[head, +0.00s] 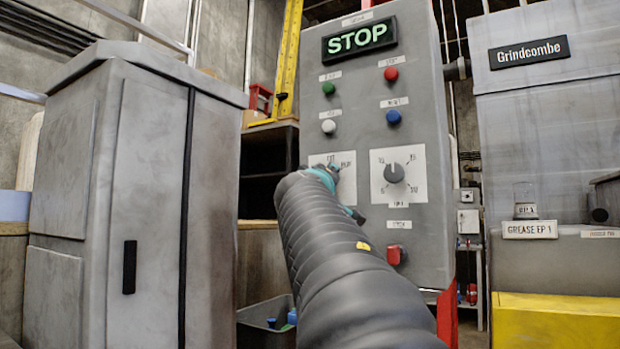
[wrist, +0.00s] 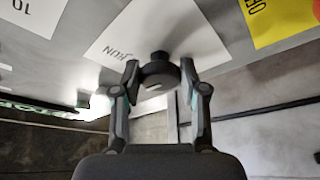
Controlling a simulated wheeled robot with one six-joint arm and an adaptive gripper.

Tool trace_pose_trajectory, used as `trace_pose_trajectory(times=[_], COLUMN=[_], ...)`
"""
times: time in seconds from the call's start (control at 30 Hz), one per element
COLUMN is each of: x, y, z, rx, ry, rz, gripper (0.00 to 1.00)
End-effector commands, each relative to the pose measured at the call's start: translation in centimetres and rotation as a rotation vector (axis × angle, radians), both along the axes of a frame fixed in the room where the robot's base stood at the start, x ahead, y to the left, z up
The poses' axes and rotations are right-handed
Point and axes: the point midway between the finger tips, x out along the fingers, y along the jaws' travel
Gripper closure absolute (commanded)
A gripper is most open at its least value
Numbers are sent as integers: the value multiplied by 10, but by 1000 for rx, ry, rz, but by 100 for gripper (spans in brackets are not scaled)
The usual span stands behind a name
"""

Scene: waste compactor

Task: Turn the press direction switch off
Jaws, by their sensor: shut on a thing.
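A grey control panel (head: 430,190) stands at the centre of the head view. On its left side is a white plate (head: 347,190) with a switch, mostly hidden behind my arm and gripper (head: 327,178). In the wrist view the dark round switch knob (wrist: 158,76) sits between the two fingers of my gripper (wrist: 159,84), which is shut on it. The white plate (wrist: 128,35) behind it carries the word RUN, seen upside down. The knob's pointer mark and exact setting cannot be read.
A second dial (head: 394,173) is right of the switch. A green button (head: 328,89), red button (head: 391,73), white button (head: 328,127) and blue button (head: 393,117) are above. A display (head: 359,39) reads STOP. A red switch (head: 396,255) is below. A grey cabinet (head: 145,200) stands left.

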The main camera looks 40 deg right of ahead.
Motion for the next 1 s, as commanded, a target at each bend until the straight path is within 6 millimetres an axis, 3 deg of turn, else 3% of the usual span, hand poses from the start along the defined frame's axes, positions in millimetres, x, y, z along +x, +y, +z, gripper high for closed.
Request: trace_pose_trajectory(times=[0.23,0.27,0.37,0.77,1.0], x=[-1,-1,-1,-3,-25], y=[0,0,0,4,30], z=[2,2,1,0,-8], rx=[-2,-2,-2,-1,-1], ry=[-2,-2,-1,-1,-1], rz=[-1,-1,0,0,3], gripper=[92,55,32,32,32])
